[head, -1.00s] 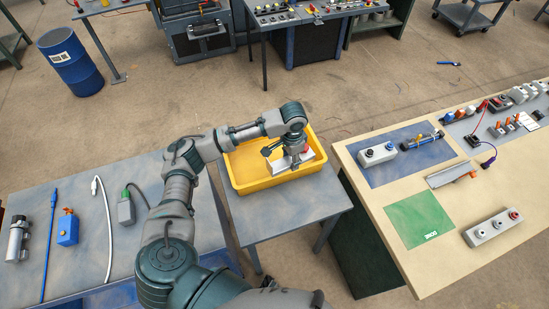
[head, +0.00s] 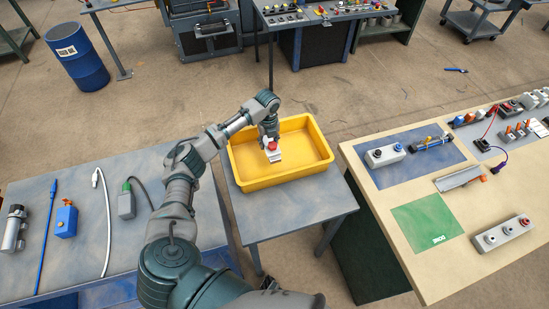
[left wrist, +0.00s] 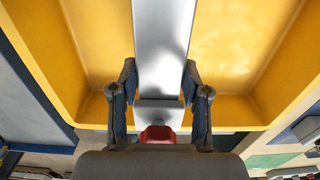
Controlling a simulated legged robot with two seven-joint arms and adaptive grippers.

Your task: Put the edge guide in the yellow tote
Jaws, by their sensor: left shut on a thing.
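The yellow tote (head: 325,165) stands on a small grey table in the middle of the head view. The edge guide (head: 274,154), a silver-grey strip with a red knob, is over the left part of the tote's opening. My left gripper (head: 270,139) is shut on it from above. In the left wrist view, the guide (left wrist: 162,45) runs away between the two fingers of the gripper (left wrist: 158,85), with yellow tote walls (left wrist: 85,35) on both sides. I cannot tell whether the guide touches the tote floor. My right gripper is not in view.
A left table (head: 85,190) holds a blue valve-like part (head: 66,220), cables and a grey plug. A wooden-topped bench (head: 365,195) on the right carries a blue mat, a green mat (head: 425,222) and button boxes. The right part of the tote is empty.

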